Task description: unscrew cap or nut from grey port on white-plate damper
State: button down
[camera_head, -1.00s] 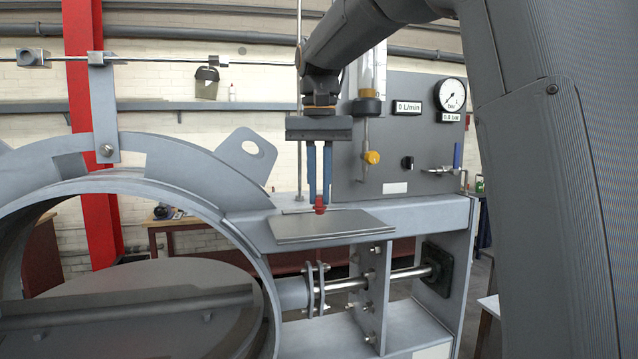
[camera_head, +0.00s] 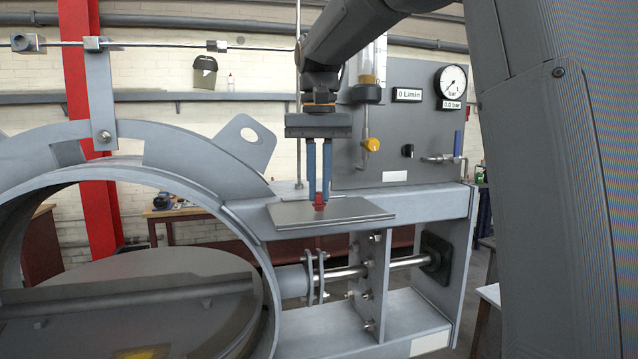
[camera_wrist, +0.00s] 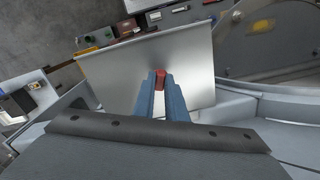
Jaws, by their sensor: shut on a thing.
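My gripper (camera_head: 320,200) points down with its two blue fingers close together, shut on a small red cap (camera_head: 320,205). In the wrist view the red cap (camera_wrist: 161,80) shows between the fingertips, over a flat grey metal plate (camera_wrist: 195,65). In the head view the plate (camera_head: 350,210) lies on the grey bench frame, right of the large damper ring (camera_head: 165,155). The cap looks at or just above the plate; I cannot tell whether they touch. No grey port can be made out; the fingers may hide what lies below the cap.
A horizontal shaft (camera_head: 400,262) runs below the plate.

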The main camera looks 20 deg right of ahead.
jog(key=shift+f, duration=0.2)
dwell(0.5)
jog(key=c, duration=1.7)
grip_release()
jog(key=shift+r+b, duration=1.15)
jog(key=shift+r, duration=2.75)
grip_shut()
